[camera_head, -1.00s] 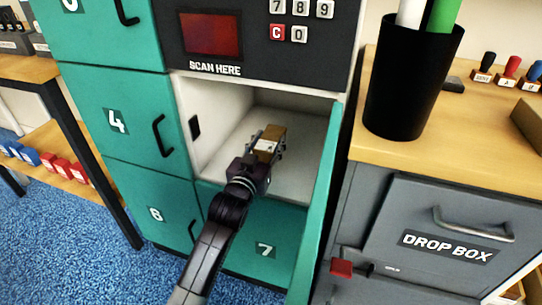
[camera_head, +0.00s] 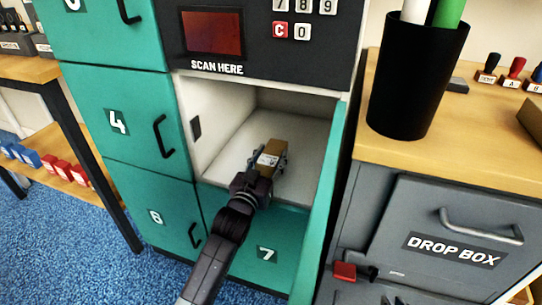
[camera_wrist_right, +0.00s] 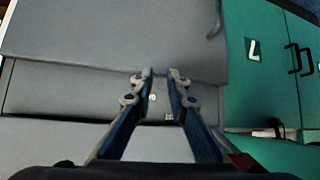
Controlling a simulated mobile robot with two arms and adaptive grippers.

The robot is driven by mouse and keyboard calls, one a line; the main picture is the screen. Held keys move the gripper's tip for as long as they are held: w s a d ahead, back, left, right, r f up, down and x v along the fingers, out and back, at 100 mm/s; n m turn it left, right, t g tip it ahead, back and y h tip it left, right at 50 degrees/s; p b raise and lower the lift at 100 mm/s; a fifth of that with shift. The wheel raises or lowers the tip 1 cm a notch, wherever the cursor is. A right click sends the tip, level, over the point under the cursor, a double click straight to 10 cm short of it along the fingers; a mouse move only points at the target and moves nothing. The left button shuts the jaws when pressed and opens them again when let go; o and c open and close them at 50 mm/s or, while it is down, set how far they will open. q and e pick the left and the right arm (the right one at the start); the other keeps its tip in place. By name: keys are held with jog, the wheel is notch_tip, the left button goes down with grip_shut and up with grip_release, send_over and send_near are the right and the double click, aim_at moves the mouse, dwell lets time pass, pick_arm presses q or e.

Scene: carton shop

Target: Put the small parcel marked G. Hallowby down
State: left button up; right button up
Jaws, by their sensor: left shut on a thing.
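The small brown parcel (camera_head: 271,155) with a white label is inside an open locker compartment (camera_head: 226,170), low over its pale floor. The label's name is too small to read, and I cannot tell whether the parcel touches the floor. My left gripper (camera_head: 268,164) is shut on the parcel, reaching in from the front. My right gripper (camera_wrist_right: 161,74) is empty in the right wrist view, its two fingers apart, in front of grey panels. In the head view, only a small part of what may be it shows at the bottom edge.
The compartment's teal door (camera_head: 329,190) stands open on the right side. Closed doors 4 (camera_head: 135,120) and 7 (camera_head: 265,235) are beside and below. A grey drop box (camera_head: 445,225) and a wooden counter with a black pen cup (camera_head: 412,85) stand at right.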

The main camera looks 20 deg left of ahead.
pick_arm(q)
jog(key=o, duration=1.3)
jog(key=shift+f, duration=0.1)
pick_arm(e)
jog(key=shift+w+r, duration=0.1)
pick_arm(q)
jog(key=shift+r, duration=0.2)
jog(key=s+p, duration=0.2)
jog(key=s, duration=0.9)
jog(key=shift+a, duration=0.2)
jog(key=shift+s, duration=0.5)
pick_arm(e)
jog(key=s+d+f+g, duration=0.2)
jog(key=s+f+g, duration=0.1)
jog(key=s, duration=0.3)
jog(key=s+d+f+g+h, duration=0.1)
jog(key=s+d+f+g, duration=0.1)
jog(key=s, duration=0.5)
jog(key=shift+f+g+h, duration=0.3)
jog(key=shift+f+g, duration=0.35)
jog(key=shift+g, duration=0.05)
jog(key=shift+s, duration=0.1)
